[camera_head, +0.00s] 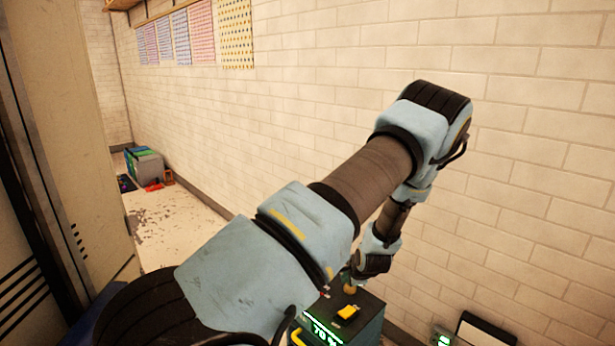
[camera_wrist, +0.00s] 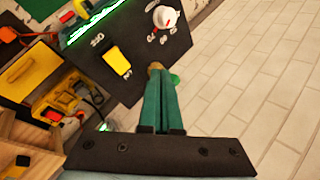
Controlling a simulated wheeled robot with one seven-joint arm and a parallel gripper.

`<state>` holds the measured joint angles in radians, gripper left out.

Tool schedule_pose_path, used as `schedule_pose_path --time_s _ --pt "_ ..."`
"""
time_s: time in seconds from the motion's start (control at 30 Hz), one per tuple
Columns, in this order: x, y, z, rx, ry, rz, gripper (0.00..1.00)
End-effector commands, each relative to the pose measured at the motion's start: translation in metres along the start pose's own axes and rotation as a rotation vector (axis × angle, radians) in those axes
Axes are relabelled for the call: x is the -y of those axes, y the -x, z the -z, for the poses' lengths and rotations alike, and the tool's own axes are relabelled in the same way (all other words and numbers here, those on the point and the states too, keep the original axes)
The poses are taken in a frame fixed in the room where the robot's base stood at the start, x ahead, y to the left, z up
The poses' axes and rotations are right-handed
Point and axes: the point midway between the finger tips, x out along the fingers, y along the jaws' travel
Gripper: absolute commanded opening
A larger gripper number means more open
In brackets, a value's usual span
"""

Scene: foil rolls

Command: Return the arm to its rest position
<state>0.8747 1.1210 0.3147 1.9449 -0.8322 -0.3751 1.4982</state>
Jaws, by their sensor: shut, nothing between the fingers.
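My arm reaches out from the bottom left of the head view, bends at the upper right and drops down to my gripper (camera_head: 351,281). The gripper hangs just above or in front of a dark box-shaped device (camera_head: 368,310); I cannot tell whether they touch. In the wrist view my gripper (camera_wrist: 159,72) has its teal fingers pressed together with nothing between them. Their tips point at the device's dark top panel (camera_wrist: 140,62), beside a yellow switch (camera_wrist: 116,61) and below a white knob (camera_wrist: 164,17).
A white brick wall (camera_head: 290,90) runs along the right, close to my arm. A tall cabinet (camera_head: 75,120) stands at the left. Boxes (camera_head: 146,164) lie on the far floor. A drawer-like yellow bin (camera_wrist: 28,75) with tools is left of the device.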

Motion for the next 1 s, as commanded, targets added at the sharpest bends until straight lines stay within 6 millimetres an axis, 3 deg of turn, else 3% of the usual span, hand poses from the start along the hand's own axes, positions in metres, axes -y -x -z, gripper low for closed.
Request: schedule_pose_path --time_s 0.03,0.2,0.5,0.8,1.0 --pt "0.016 0.019 -0.01 -0.014 0.099 -0.045 0.0" --pt "0.043 0.077 -0.043 -0.042 0.403 -0.207 0.0" --pt "0.071 0.195 -0.12 -0.005 0.858 -0.431 0.0" --pt "0.06 0.304 -0.208 0.15 1.197 -0.522 0.0" --pt "0.047 0.337 -0.24 0.234 1.304 -0.517 0.0"
